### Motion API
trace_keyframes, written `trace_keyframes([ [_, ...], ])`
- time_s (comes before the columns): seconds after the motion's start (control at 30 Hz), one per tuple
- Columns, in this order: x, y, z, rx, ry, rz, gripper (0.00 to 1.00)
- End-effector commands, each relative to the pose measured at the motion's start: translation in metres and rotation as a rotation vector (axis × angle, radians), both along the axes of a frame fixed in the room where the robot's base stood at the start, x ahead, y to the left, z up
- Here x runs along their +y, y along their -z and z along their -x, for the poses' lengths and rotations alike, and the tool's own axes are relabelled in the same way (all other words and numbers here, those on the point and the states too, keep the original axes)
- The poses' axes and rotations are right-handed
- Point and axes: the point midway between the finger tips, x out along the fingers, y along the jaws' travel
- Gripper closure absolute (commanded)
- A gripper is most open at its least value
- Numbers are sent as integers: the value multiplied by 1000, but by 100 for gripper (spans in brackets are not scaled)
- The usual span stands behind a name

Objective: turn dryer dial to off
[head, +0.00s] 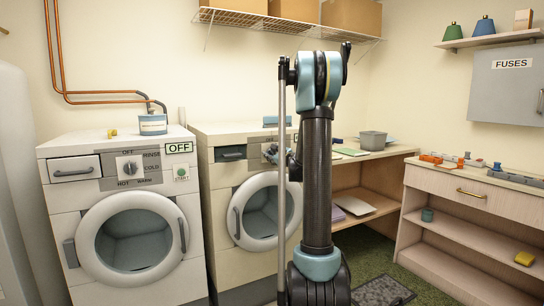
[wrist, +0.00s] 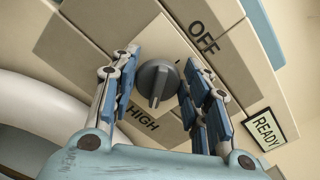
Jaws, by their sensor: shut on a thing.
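The dryer (head: 225,200) is the right-hand of two front-loading machines in the head view. Its grey dial (wrist: 158,82) shows in the wrist view on a light plate, between the printed words OFF (wrist: 204,38) and HIGH (wrist: 142,120). The lower end of the dial's raised ridge lies towards HIGH; which end is the pointer I cannot tell. My gripper (wrist: 158,95) is shut on the dial, with its blue-padded fingers on either side. In the head view my gripper (head: 272,155) is at the dryer's upper panel, and my arm hides the dial.
A washer (head: 125,215) with an OFF sign stands left of the dryer. A READY label (wrist: 264,130) is right of the dial in the wrist view. A wooden desk (head: 375,160) with a grey bin (head: 373,140) stands right of the dryer. A wire shelf (head: 290,25) hangs above.

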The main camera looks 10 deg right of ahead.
Motion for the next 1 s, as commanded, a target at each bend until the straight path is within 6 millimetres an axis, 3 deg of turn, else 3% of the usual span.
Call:
trace_keyframes([
  [1.0, 8, 11, 3, -312, -6, 914, 81],
])
